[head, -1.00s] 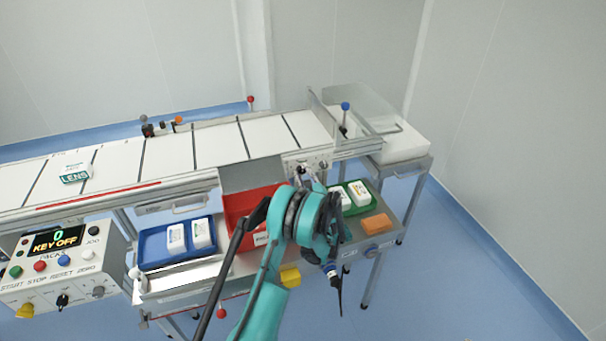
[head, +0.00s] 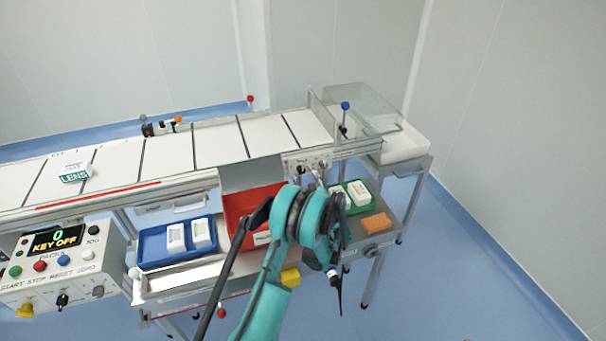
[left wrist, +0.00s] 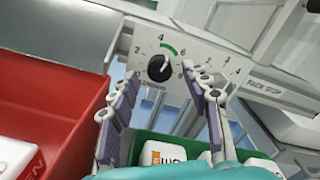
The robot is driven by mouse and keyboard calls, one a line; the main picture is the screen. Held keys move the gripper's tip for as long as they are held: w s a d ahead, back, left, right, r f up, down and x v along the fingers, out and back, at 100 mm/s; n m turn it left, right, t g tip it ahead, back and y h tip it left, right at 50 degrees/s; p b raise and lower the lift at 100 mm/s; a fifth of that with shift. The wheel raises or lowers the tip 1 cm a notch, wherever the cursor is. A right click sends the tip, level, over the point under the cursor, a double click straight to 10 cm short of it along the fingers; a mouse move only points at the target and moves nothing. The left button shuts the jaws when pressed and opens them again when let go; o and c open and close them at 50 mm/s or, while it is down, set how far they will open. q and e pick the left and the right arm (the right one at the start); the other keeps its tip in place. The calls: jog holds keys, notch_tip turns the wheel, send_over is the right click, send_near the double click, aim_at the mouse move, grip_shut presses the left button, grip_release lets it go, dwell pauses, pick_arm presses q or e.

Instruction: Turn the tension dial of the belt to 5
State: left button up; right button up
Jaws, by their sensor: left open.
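The tension dial (left wrist: 160,68) is a black knob on a pale panel (left wrist: 203,62), with numbers and a green arc around its top between 4 and 6. A light mark shows on the knob's upper right; its exact reading is too small to tell. My left gripper (left wrist: 160,76) is open, with one finger on each side of the dial in the left wrist view. I cannot tell whether the fingers touch it. In the head view my wrist hides most of this gripper and part of the panel (head: 295,167). My right gripper is not in view.
A second numbered scale (left wrist: 225,70) is right of the gripper. A red bin (head: 240,205) is left of my wrist, a green tray (head: 375,186) right of it. A control box (head: 60,262) reads 0 and KEY OFF. The white belt (head: 215,145) runs behind.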

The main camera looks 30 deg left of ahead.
pick_arm(q)
jog(key=v, duration=1)
jog(key=shift+w, duration=0.1)
jog(key=s+d+r+n+g+h, duration=0.3)
jog(key=s+d+r+n+h, duration=0.25)
jog(key=s+r+n, duration=0.55)
jog(key=s+d+n+h, duration=0.4)
jog(key=s+d, duration=0.2)
jog(key=s, duration=0.3)
jog(key=s+d+n+g+h, duration=0.1)
jog(key=s+d+n+h, duration=0.2)
jog(key=s+d, duration=0.3)
jog(key=s+n, duration=0.1)
jog(key=s, duration=0.3)
jog(key=shift+f+n+g+h, duration=0.3)
jog(key=shift+n+h, duration=0.05)
jog(key=shift+n, duration=0.05)
jog(key=shift+s+d, duration=0.3)
jog(key=shift+d, duration=0.15)
jog(key=shift+c, duration=0.3)
